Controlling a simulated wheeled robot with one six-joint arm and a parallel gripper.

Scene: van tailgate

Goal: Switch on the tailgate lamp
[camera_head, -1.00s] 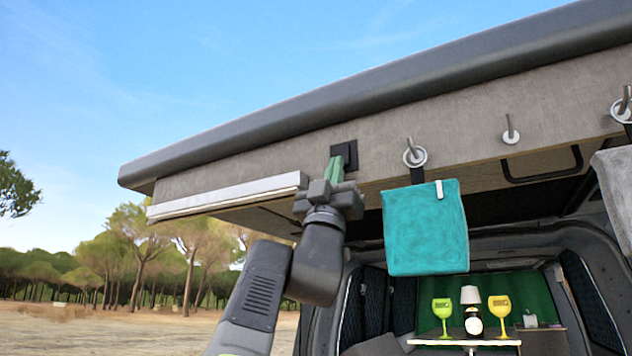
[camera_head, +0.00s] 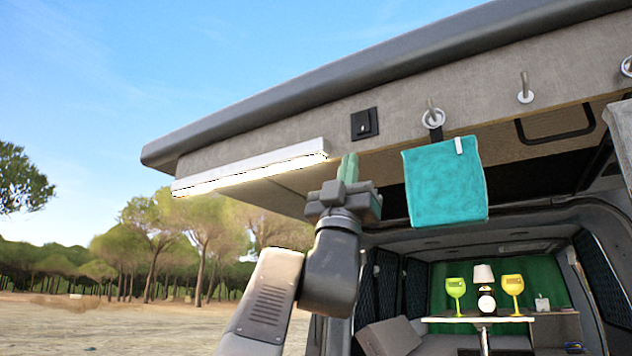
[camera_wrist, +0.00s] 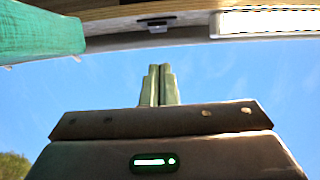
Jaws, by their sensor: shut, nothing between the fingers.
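The tailgate lamp (camera_head: 250,168) is a long white bar under the left part of the raised tailgate, and its lower face glows bright. It also shows lit in the wrist view (camera_wrist: 268,22). The black square switch (camera_head: 364,124) sits on the tailgate panel just right of the lamp; it also shows in the wrist view (camera_wrist: 158,26). My gripper (camera_head: 348,167) has green fingers pointing up, below and slightly left of the switch and apart from it. In the wrist view the fingers (camera_wrist: 160,82) are together with nothing between them.
A teal cloth (camera_head: 446,182) hangs from a hook (camera_head: 433,117) right of my gripper. Another hook (camera_head: 525,92) and a black handle (camera_head: 553,125) are farther right. Inside the van, a table (camera_head: 478,319) holds two goblets and a small lamp. Open air lies left of my arm.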

